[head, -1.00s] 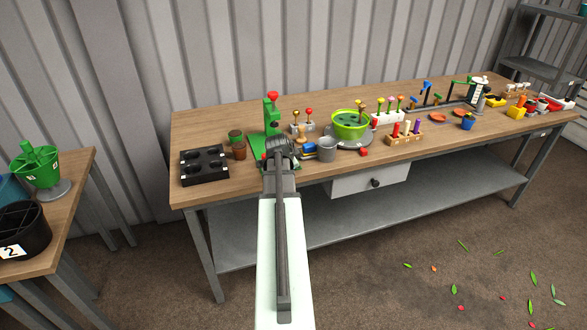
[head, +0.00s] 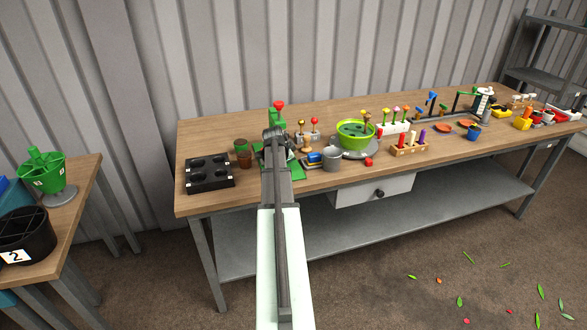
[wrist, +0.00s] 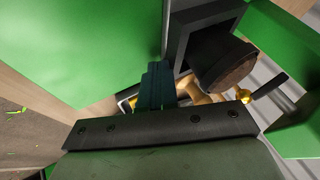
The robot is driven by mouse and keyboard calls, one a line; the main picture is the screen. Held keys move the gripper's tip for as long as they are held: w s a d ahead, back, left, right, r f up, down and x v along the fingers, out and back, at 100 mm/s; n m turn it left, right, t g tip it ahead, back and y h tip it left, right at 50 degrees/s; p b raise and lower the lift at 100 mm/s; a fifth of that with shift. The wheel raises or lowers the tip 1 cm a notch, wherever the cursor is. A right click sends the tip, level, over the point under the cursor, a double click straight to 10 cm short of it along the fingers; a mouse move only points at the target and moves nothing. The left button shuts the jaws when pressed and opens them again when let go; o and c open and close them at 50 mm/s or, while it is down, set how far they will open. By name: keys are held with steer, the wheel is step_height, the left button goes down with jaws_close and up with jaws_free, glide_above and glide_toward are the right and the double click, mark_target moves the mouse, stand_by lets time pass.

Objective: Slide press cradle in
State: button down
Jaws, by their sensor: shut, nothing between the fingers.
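The green press with a red knob (head: 278,108) stands at the back left of the bench, partly hidden by my arm. Its green base (head: 293,168) shows right of the arm. In the wrist view, a broad green surface (wrist: 80,45) fills the upper left and green press parts (wrist: 290,70) stand at right. A dark grey angular piece, possibly the cradle (wrist: 182,38), lies between them, with a brown round-ended thing (wrist: 226,66) beside it. My gripper (wrist: 157,75) is shut and empty, its teal fingers close to the dark piece; I cannot tell if they touch.
A grey cup (head: 332,160), a blue roller (head: 314,158) and a green bowl (head: 355,131) stand right.

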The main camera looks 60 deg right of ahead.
steer(key=shift+w+d, duration=1.1)
steer(key=shift+r, duration=0.1)
steer(key=s+a, duration=0.3)
steer(key=shift+s+a, duration=0.25)
steer(key=shift+a, duration=0.1)
steer(key=v, duration=0.9)
steer(key=shift+r, duration=0.35)
steer(key=shift+w+a, duration=0.1)
